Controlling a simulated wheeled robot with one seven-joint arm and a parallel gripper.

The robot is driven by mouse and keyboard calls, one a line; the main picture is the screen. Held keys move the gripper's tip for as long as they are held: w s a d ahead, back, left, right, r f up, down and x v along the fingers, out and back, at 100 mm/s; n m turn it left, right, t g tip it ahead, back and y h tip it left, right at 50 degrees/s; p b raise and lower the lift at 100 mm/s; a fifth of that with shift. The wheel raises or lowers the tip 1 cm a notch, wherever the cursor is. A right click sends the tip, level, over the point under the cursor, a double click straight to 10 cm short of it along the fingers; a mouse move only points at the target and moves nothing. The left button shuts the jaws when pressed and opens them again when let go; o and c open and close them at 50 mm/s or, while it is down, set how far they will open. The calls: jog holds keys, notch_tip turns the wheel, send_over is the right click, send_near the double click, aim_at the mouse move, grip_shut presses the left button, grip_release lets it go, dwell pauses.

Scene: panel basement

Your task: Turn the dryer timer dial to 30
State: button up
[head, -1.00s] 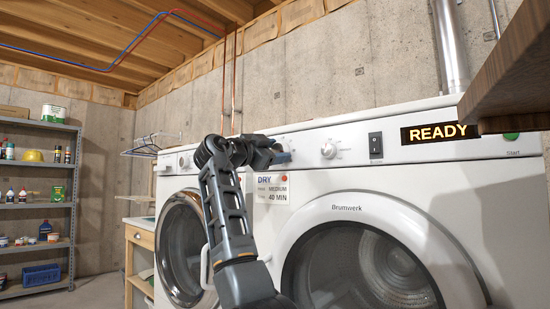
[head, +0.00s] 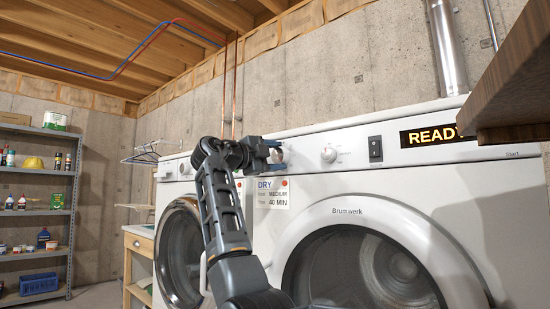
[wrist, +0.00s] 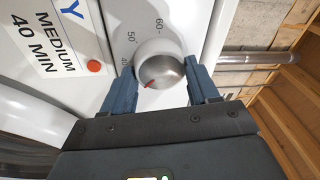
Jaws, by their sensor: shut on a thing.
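The dryer timer dial (wrist: 160,72) is a round silver knob with a red pointer mark, seen up close in the wrist view. The pointer faces the lower left of that picture. The numbers 60, 50 and 40 show around the dial's upper and left side; lower numbers are hidden by a finger and the gripper body. My gripper (head: 275,152) is at the dryer's panel, its two blue fingers on either side of the dial and shut on it. A paper note (head: 271,193) below reads DRY, MEDIUM, 40 MIN.
Right of my gripper are a second white knob (head: 329,154), a black switch (head: 375,148) and a display (head: 432,136) reading READY. A dark wooden slab (head: 515,85) juts in at the upper right. A shelf (head: 35,212) stands far left.

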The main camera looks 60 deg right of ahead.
dwell(0.4)
jog(key=o, duration=1.1)
jog(key=shift+c, duration=0.2)
jog(key=v, duration=0.7)
jog(key=shift+a+p, duration=0.3)
jog(key=shift+a, duration=0.1)
jog(key=shift+w, duration=0.15)
jog(key=shift+f, duration=0.1)
